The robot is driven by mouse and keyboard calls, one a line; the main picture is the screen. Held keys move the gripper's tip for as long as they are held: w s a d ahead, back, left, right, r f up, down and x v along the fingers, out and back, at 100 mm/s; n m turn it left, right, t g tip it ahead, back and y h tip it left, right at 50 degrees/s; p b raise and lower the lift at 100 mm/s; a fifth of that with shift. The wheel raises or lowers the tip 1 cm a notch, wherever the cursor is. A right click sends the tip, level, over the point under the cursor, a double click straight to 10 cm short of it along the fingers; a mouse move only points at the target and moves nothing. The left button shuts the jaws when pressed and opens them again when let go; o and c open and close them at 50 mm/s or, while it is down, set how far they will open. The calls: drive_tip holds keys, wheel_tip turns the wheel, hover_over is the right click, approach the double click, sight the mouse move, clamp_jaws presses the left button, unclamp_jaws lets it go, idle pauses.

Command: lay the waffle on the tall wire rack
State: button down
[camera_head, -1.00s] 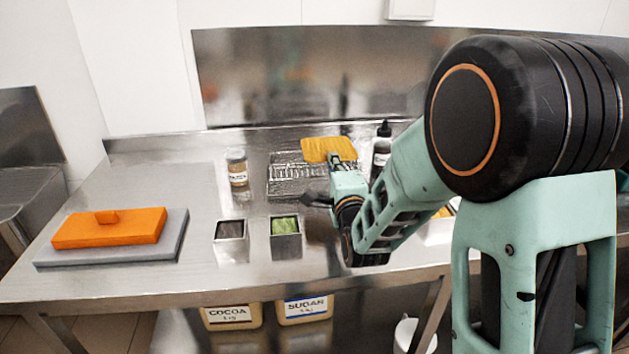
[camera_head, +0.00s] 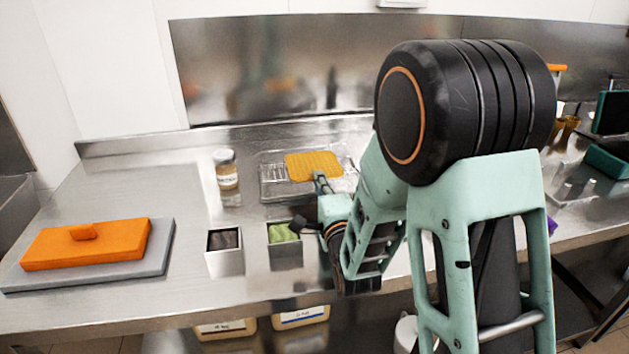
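The waffle (camera_head: 314,164) is a flat golden-yellow rectangle at the far middle of the steel table. My gripper (camera_head: 320,178) is at its near edge and appears shut on it, though the fingers are small and partly hidden. The wire rack (camera_head: 271,187) stands on the table beneath and behind the waffle, which covers part of it in this view. I cannot tell whether the waffle touches the rack or is held above it.
A labelled jar (camera_head: 226,170) stands left of the rack. Two square metal tins, one dark (camera_head: 225,260) and one with green contents (camera_head: 285,252), stand nearer. Right of my arm is a green box (camera_head: 608,161).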

drive_tip(key=shift+f, duration=0.3)
drive_tip(key=shift+s, duration=0.1)
drive_tip(key=shift+f+b, duration=0.2)
drive_tip(key=shift+b, duration=0.15)
drive_tip(key=c, duration=2.2)
unclamp_jaws()
drive_tip(key=shift+r, duration=0.1)
drive_tip(key=shift+o, duration=0.2)
